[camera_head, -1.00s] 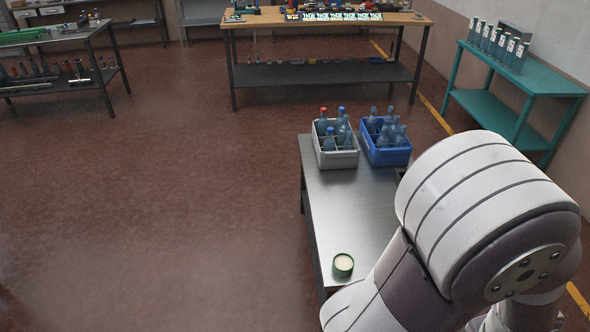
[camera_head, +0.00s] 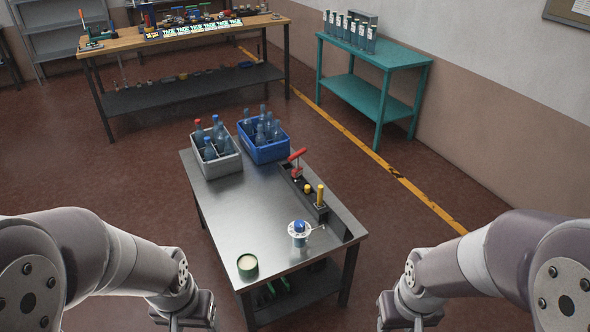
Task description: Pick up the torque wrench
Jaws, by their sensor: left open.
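I cannot make out a torque wrench for certain in this view; the small tools on the far wooden workbench (camera_head: 120,42) and its dark lower shelf (camera_head: 190,93) are too small to tell apart. My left gripper (camera_head: 190,324) is at the bottom edge, left of the steel table (camera_head: 230,213), open and partly cut off by the frame. My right gripper (camera_head: 405,325) is at the bottom edge, right of the table, with its fingertips cut off. I see nothing held in either.
A grey crate (camera_head: 222,168) and a blue crate (camera_head: 265,155) of bottles stand at the steel table's back. A dark fixture (camera_head: 300,187) with a red handle, a blue-topped item (camera_head: 299,228) and a green tin (camera_head: 248,266) are nearer. A teal table (camera_head: 375,54) stands at the right wall.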

